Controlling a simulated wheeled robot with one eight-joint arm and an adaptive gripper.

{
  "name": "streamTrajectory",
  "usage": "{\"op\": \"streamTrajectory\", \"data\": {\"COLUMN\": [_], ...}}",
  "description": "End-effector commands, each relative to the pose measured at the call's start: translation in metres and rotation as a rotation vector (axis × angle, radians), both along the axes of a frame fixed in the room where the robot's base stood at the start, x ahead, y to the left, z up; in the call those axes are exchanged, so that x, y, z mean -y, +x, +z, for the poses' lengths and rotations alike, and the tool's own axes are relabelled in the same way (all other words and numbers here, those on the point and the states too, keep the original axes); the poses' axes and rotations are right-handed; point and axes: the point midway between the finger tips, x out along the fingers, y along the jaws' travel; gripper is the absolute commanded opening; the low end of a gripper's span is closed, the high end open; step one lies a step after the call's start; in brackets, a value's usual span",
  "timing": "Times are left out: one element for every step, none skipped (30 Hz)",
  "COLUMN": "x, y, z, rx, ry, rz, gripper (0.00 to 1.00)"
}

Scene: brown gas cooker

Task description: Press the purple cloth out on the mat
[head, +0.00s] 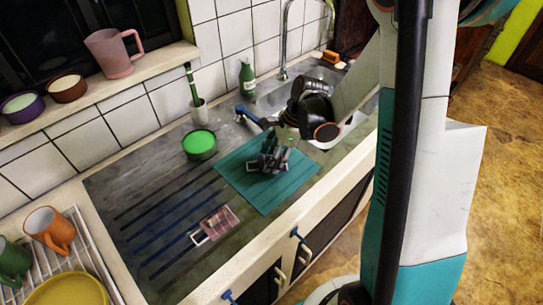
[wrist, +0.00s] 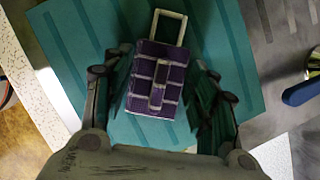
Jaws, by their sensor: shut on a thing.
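The purple cloth (wrist: 155,82) shows in the wrist view as a purple checked block with pale bands and a pale loop at its far end. It is between the two fingers of my gripper (head: 270,160), which is shut on it. The teal mat (wrist: 82,45) lies below them. In the head view, my gripper is over the middle of the teal mat (head: 268,198), and the gripper hides most of the cloth. I cannot tell whether the cloth touches the mat.
A pink checked cloth (head: 222,222) lies on the ribbed drainer, left of the mat's near corner. A bowl with green contents (head: 199,145) stands close to the mat's left edge. A brush cup (head: 198,112), a green bottle (head: 246,80) and the tap (head: 284,45) stand behind.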

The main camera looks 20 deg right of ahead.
Motion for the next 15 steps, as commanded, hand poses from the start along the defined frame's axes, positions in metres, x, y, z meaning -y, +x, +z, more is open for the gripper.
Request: {"op": "streamTrajectory", "data": {"x": [0.0000, -0.0001, -0.0001, 0.0000, -0.0001, -0.0001, 0.0000, 0.0000, 0.0000, -0.0001, 0.0000, 0.0001, 0.0001, 0.0001, 0.0001], "y": [0.0000, 0.0000, 0.0000, 0.0000, 0.0000, 0.0000, 0.0000, 0.0000, 0.0000, 0.0000, 0.0000, -0.0001, -0.0001, -0.0001, -0.0002], "z": [-0.0013, -0.0017, -0.0022, -0.0026, -0.0030, -0.0035, -0.0040, -0.0044, -0.0050, -0.0054, -0.0054, -0.0050, -0.0050, -0.0050, -0.0051], "rx": [0.000, 0.000, 0.000, 0.000, 0.000, 0.000, 0.000, 0.000, 0.000, 0.000, 0.000, 0.000, 0.000, 0.000, 0.000], "ry": [0.000, 0.000, 0.000, 0.000, 0.000, 0.000, 0.000, 0.000, 0.000, 0.000, 0.000, 0.000, 0.000, -0.001, -0.001], "rz": [0.000, 0.000, 0.000, 0.000, 0.000, 0.000, 0.000, 0.000, 0.000, 0.000, 0.000, 0.000, 0.000, 0.000, 0.000], "gripper": [0.32, 0.32, 0.32, 0.32, 0.32, 0.32, 0.32, 0.32, 0.32, 0.32, 0.32, 0.32, 0.32, 0.32, 0.32]}}
